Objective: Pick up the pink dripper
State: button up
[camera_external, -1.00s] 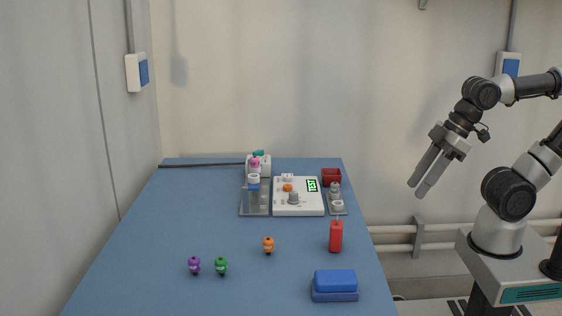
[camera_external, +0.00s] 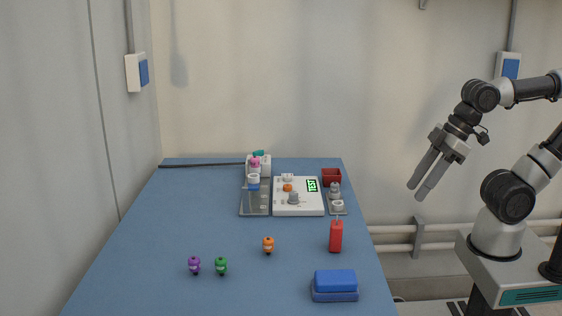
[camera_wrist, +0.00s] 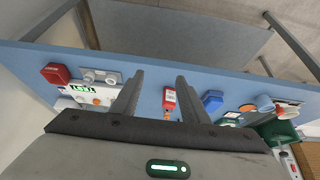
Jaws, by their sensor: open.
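The pink dripper (camera_external: 255,162) is a small pink piece at the back of the blue table, by a white block (camera_external: 265,168) and above a white and blue item. I cannot tell exactly what it rests on, and I cannot make it out in the wrist view. My gripper (camera_external: 416,192) is open and empty in the air, right of the table and far from the pink dripper. Its two dark fingers also show spread apart in the wrist view (camera_wrist: 160,80).
A purple dripper (camera_external: 194,265), a green dripper (camera_external: 221,266) and an orange dripper (camera_external: 268,245) stand at the front. The table's left is clear.

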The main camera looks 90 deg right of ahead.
jog(key=w+d+r+p, duration=0.2)
jog(key=w+r+p, duration=0.4)
jog(key=w+r, duration=0.1)
jog(key=w+d+r+p, duration=0.3)
jog(key=w+r+p, duration=0.2)
jog(key=w+r, duration=0.2)
jog(key=w+d+r+m+p, duration=0.1)
jog(key=w+d+r+p, duration=0.1)
jog(key=w+d+p, duration=0.3)
jog(key=w+d+r+p, duration=0.2)
jog(key=w+p, duration=0.2)
jog(key=w, duration=0.3)
jog(key=g+p, duration=0.1)
jog(key=p, duration=0.5)
send_over(257, 158)
jog(key=s, duration=0.2)
notch_tip(257, 158, down, 13)
jog(key=shift+m+h, duration=0.4)
jog(key=shift+p+x, duration=0.5)
jog(key=shift+x, duration=2.45)
jog(key=shift+s, duration=0.15)
grip_shut()
